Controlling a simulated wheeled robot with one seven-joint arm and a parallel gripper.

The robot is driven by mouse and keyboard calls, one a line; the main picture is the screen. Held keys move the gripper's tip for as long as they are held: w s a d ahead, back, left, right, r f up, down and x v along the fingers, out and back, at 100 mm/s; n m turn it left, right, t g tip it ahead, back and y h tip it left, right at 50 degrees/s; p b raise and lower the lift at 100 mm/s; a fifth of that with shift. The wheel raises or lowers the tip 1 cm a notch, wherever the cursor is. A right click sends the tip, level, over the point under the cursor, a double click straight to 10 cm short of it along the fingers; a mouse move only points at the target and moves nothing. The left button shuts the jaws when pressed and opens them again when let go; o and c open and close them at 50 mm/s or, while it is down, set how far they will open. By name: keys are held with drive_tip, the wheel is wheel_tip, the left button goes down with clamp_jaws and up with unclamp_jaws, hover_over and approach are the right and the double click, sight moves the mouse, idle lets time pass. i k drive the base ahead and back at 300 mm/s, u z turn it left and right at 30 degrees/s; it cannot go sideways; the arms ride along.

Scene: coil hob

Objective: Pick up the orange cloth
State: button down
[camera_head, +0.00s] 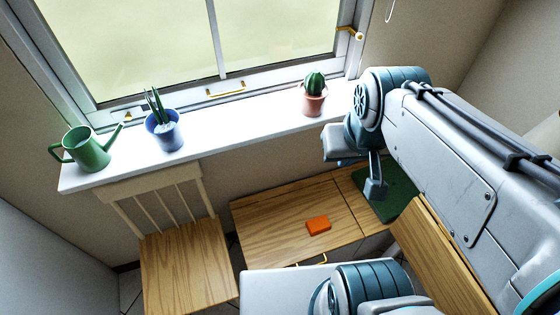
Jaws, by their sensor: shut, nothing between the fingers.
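The orange cloth (318,225) is a small folded block shape. It lies flat on the wooden table (265,220) below the window, near the table's right part. My gripper (376,190) hangs down from my arm, to the right of the cloth and apart from it, over a dark green mat. It is shut and empty. My arm hides part of the area to its right.
A wooden chair (185,265) stands left of the table. The white windowsill (230,138) holds a green watering can (86,148), a blue plant pot (164,133) and a cactus pot (313,98). The dark green mat (398,205) lies right of the cloth. The table around the cloth is clear.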

sight(317, 225)
drive_tip(key=z, duration=0.05)
drive_tip(key=k, duration=0.5)
drive_tip(key=z, duration=2)
drive_tip(key=k, duration=1)
drive_tip(key=u, duration=1.05)
drive_tip(key=i, duration=1)
